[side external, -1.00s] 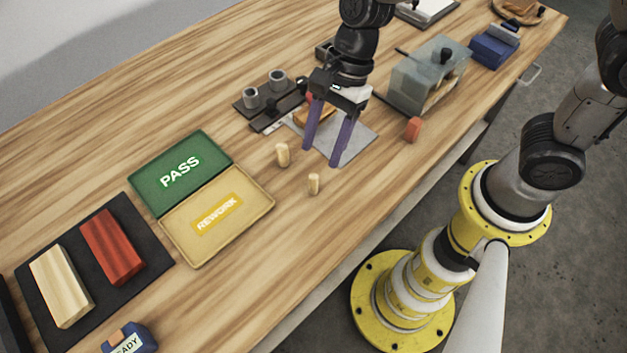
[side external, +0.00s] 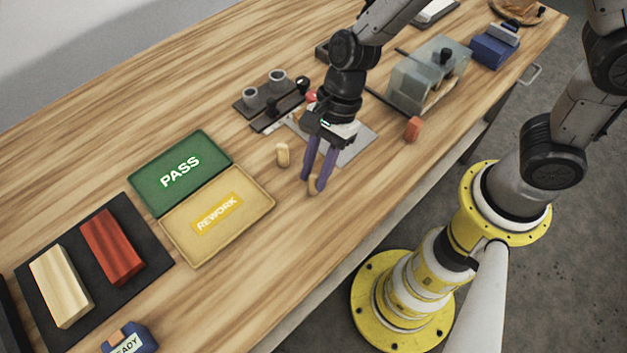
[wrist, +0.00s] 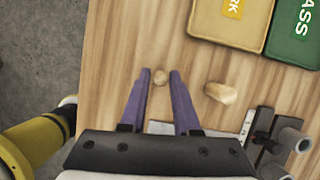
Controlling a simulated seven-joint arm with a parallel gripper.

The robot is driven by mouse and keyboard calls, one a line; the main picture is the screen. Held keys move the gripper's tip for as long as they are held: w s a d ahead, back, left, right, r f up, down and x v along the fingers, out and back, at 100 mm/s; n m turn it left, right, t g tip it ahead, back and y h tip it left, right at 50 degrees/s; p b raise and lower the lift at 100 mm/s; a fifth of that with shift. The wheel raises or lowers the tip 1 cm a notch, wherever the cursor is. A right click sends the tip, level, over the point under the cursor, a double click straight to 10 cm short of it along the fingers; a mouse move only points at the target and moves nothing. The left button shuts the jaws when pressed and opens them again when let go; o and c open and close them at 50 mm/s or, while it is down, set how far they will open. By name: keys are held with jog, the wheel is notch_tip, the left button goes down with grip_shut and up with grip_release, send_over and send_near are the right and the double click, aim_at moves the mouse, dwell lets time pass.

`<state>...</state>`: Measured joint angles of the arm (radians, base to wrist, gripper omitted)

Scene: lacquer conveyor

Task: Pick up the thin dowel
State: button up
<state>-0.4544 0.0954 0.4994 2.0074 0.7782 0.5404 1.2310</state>
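The thin dowel (side external: 313,186), a short pale wooden peg, stands upright on the table, partly hidden by my purple fingers. My gripper (side external: 313,184) points down with its fingertips on either side of the dowel. In the wrist view the dowel's round top (wrist: 160,77) lies between the tips of my gripper (wrist: 160,74). The fingers are open, with only a narrow gap visible beside the dowel. A thicker pale dowel (side external: 283,155) stands just left of my gripper; it also shows in the wrist view (wrist: 221,93).
The yellow REWORK tray (side external: 240,222) and green PASS tray (side external: 152,196) lie to the left. A dark fixture with grey cups (side external: 251,96) stands further back. The table's front edge is close.

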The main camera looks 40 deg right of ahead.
grip_shut()
jog(key=shift+r, duration=0.1)
